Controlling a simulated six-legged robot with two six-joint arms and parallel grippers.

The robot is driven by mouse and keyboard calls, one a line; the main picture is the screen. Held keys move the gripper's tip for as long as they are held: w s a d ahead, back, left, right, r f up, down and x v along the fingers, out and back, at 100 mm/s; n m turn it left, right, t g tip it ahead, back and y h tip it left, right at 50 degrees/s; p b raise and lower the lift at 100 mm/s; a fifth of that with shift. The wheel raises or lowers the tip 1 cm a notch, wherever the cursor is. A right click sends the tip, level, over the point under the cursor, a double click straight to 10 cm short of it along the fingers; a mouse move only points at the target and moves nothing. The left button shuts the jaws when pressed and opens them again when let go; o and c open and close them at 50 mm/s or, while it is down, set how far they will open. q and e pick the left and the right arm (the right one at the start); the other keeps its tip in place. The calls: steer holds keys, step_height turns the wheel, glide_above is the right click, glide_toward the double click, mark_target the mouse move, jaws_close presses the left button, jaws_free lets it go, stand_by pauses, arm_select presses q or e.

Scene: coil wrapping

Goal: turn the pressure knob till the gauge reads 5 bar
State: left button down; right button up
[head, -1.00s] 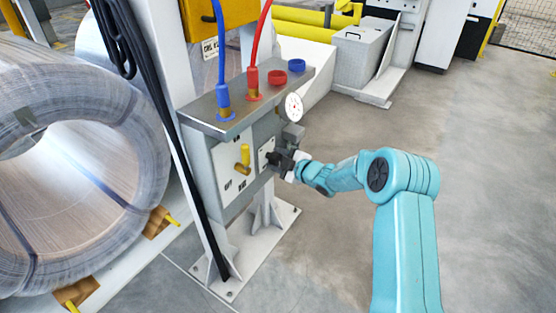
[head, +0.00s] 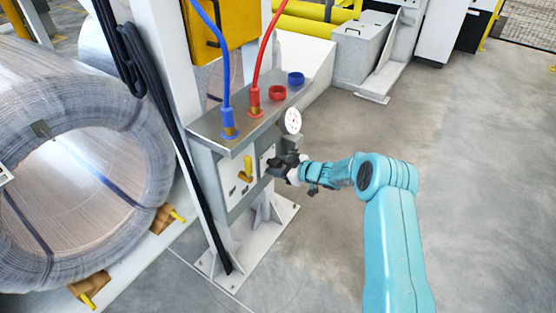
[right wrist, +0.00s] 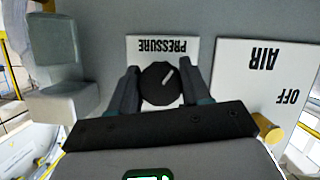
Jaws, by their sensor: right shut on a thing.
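The pressure knob (right wrist: 158,84) is round and black with a pale pointer line. It sits below the upside-down PRESSURE label (right wrist: 163,47) in the right wrist view. My right gripper (right wrist: 160,88) has one finger on each side of the knob and is shut on it. In the head view my right gripper (head: 272,167) is at the panel's right side and hides the knob. The gauge (head: 293,120) is a small white dial above the gripper; its reading is too small to tell. My left gripper is not in view.
The panel carries a yellow air lever (head: 246,169), also at the right wrist view's right (right wrist: 267,128). Blue (head: 229,125) and red (head: 256,102) hoses rise from the box top. A large wrapped coil (head: 70,160) stands left. The floor at right is clear.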

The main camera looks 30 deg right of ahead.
steer(key=shift+f+m+y+p, duration=0.1)
steer(key=shift+m+y+p, duration=0.25)
steer(key=shift+m, duration=0.35)
steer(key=o, duration=1)
steer(key=p+v, duration=0.2)
steer(key=v, duration=1.4)
steer(key=shift+d+r, duration=0.15)
steer(key=shift+r, duration=0.1)
